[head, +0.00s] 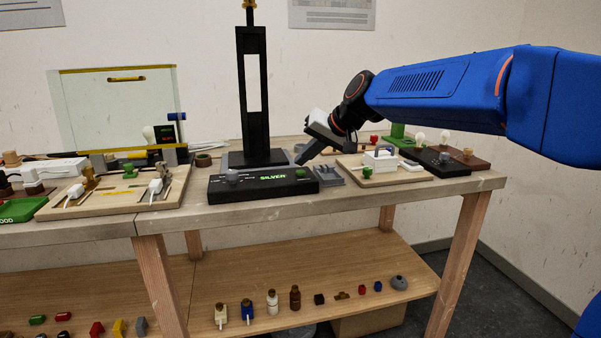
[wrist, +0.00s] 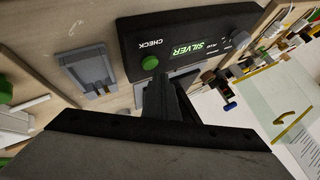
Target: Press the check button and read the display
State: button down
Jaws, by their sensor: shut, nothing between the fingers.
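The black check box (head: 225,188) lies at the table's front edge, and its front also shows in the wrist view (wrist: 135,30). Its lit display (head: 273,177) reads SILVER in green letters, and the same word shows on the display in the wrist view (wrist: 188,49). The round green check button (wrist: 149,62) sits beside the word CHECK and is uncovered. My gripper (head: 301,159) is shut and empty, pointing down at the box's right end. In the wrist view its fingers (wrist: 163,92) are close to the button; I cannot tell the gap.
A tall black frame (head: 240,110) stands on a base behind the box. A small grey holder (head: 328,176) lies right of the box. A wooden board (head: 405,175) with white parts and a green knob is further right. Another wooden board (head: 110,205) lies left.

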aim_at(304, 173)
jog(key=shift+f, duration=0.15)
jog(key=shift+f, duration=0.3)
jog(key=shift+f, duration=0.35)
dwell(1.2)
jog(key=shift+r, duration=0.8)
jog(key=shift+r, duration=2.5)
